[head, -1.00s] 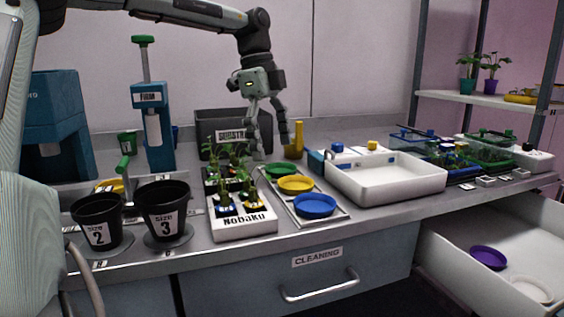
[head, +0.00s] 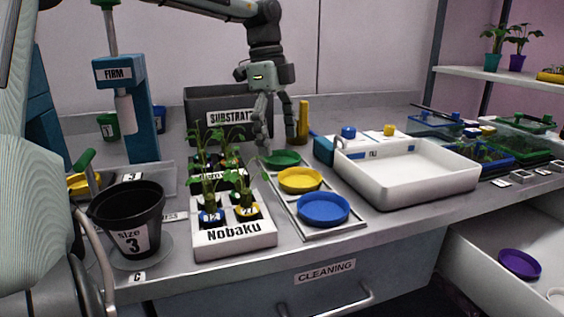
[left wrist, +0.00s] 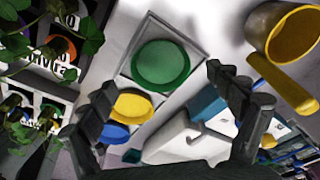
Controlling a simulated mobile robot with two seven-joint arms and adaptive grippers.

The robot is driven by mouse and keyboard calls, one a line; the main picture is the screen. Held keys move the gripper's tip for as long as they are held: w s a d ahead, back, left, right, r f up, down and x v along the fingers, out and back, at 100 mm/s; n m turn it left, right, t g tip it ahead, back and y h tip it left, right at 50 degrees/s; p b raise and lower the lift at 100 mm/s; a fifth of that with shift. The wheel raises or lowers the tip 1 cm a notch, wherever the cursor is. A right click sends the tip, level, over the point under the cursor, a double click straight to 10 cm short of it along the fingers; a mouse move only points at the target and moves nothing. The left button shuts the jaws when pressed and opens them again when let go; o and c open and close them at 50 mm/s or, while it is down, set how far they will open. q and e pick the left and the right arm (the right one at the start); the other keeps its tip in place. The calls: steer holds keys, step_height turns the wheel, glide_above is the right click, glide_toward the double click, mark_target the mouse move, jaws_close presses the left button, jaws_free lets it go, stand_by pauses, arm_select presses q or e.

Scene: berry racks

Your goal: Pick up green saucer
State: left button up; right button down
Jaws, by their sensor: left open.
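The green saucer (head: 281,158) lies at the far end of a grey tray (head: 337,233), behind the yellow saucer (head: 300,180) and the blue saucer (head: 323,209). My left gripper (head: 277,140) is open and empty, just above and behind the green saucer in the head view. In the left wrist view the green saucer (left wrist: 161,66) lies ahead, in the gap between the two spread fingers (left wrist: 165,105), and no finger appears to touch it. The yellow saucer (left wrist: 132,105) and part of the blue saucer (left wrist: 113,133) show nearer the left finger. My right gripper is not in view.
The white Nobaku planter (head: 235,240) with seedlings stands left of the tray. A white basin (head: 400,193) stands to the right. A yellow upright object (head: 303,122) and the grey substrate bin (head: 197,102) are behind. An open drawer (head: 500,235) is at lower right.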

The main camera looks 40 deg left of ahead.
mark_target(280, 160)
arm_select(q)
step_height(280, 160, down, 2)
steer(key=shift+d+f, duration=0.15)
steer(key=shift+f, duration=0.05)
steer(key=shift+w, duration=0.1)
steer(key=c, duration=1)
steer(key=shift+r, duration=0.1)
